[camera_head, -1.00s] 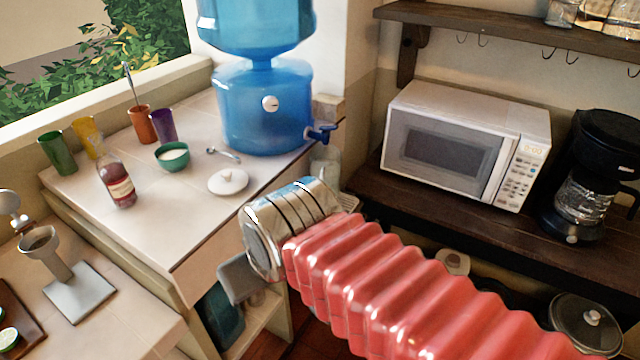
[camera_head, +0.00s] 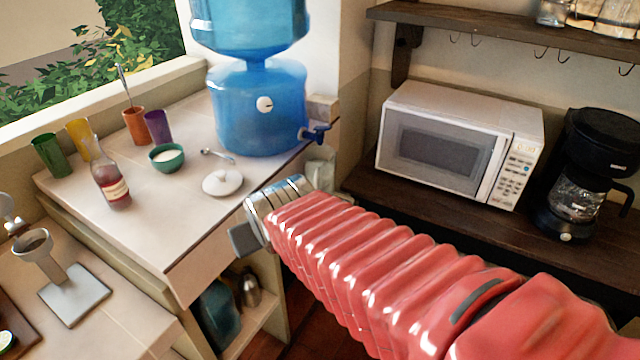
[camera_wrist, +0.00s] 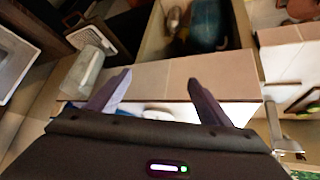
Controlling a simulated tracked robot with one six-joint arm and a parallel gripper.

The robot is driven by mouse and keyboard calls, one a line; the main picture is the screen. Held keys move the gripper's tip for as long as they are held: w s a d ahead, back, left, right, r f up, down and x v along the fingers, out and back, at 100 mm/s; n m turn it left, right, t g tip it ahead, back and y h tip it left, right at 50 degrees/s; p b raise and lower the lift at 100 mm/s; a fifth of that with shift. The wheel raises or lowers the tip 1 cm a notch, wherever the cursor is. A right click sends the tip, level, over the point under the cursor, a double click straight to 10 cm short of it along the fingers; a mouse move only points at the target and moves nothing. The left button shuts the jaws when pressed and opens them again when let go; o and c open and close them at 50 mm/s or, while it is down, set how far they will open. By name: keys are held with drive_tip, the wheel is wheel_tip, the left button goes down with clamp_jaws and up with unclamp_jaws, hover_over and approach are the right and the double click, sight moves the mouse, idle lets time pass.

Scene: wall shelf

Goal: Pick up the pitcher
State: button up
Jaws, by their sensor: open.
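A clear glass vessel, likely the pitcher (camera_head: 320,167), stands below the tap of the blue water dispenser, partly hidden by my arm. In the wrist view what looks like the same pitcher (camera_wrist: 86,73) is at the left, outside my left finger and apart from it. My gripper (camera_wrist: 160,82) is open, with nothing seen between its fingers, which point toward the tiled counter edge. In the head view only part of my gripper (camera_head: 244,238) shows, left of the red arm sleeve and in front of the counter corner.
A teal container (camera_head: 219,318) and a metal vessel (camera_head: 249,290) stand on the shelf below the counter. The counter holds a bottle (camera_head: 112,182), a green bowl (camera_head: 167,157), a white lid (camera_head: 222,181) and several cups. A microwave (camera_head: 440,148) and coffee maker (camera_head: 590,170) stand right.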

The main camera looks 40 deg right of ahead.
drive_tip(key=w+d+f+m+t+h, duration=0.1)
drive_tip(key=d+f, duration=0.4)
drive_tip(key=d, duration=0.7)
drive_tip(key=w+d+f+m+t+h, duration=0.2)
drive_tip(key=w+d+f+t, duration=0.2)
drive_tip(key=d, duration=0.8)
wheel_tip(320, 180, down, 3)
drive_tip(key=shift+w+r+h, duration=0.2)
drive_tip(key=shift+w+h, duration=0.2)
drive_tip(key=shift+w, duration=0.1)
drive_tip(key=shift+w, duration=0.1)
drive_tip(key=x, duration=0.7)
drive_tip(key=shift+f, duration=0.15)
drive_tip(key=shift+w+d+f, duration=0.2)
drive_tip(key=shift+w+d, duration=0.05)
drive_tip(key=shift+w, duration=0.3)
drive_tip(key=shift+w, duration=0.1)
drive_tip(key=shift+x, duration=2.55)
drive_tip(key=shift+d, duration=0.2)
